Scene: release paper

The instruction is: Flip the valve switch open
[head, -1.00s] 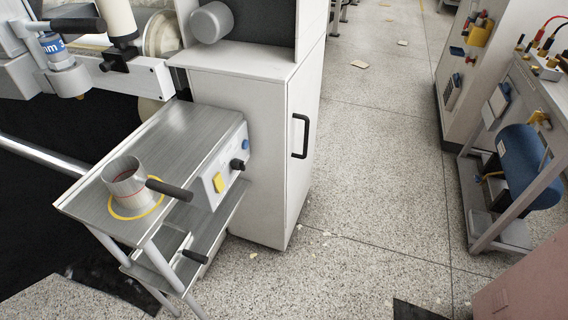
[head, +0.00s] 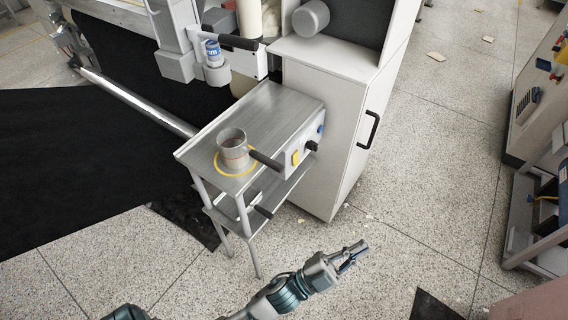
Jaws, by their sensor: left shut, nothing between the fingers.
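A metal stand (head: 258,112) with a ribbed top holds a round grey cup-shaped fitting (head: 233,147) inside a yellow ring. A dark handle (head: 265,159) sticks out to the right of the fitting, in front of a control panel (head: 310,150) with a yellow switch (head: 296,158), a black knob and a blue button. Which of these is the valve switch I cannot tell for sure. A second dark handle (head: 264,211) shows at the lower shelf. My left gripper (head: 358,250) is shut and empty over the floor, in front of and to the right of the stand, touching nothing. My right gripper is not in view.
A white cabinet (head: 332,120) with a black door handle (head: 368,130) stands right behind the stand. A white machine with a blue-labelled cylinder (head: 212,52) is at the back left.

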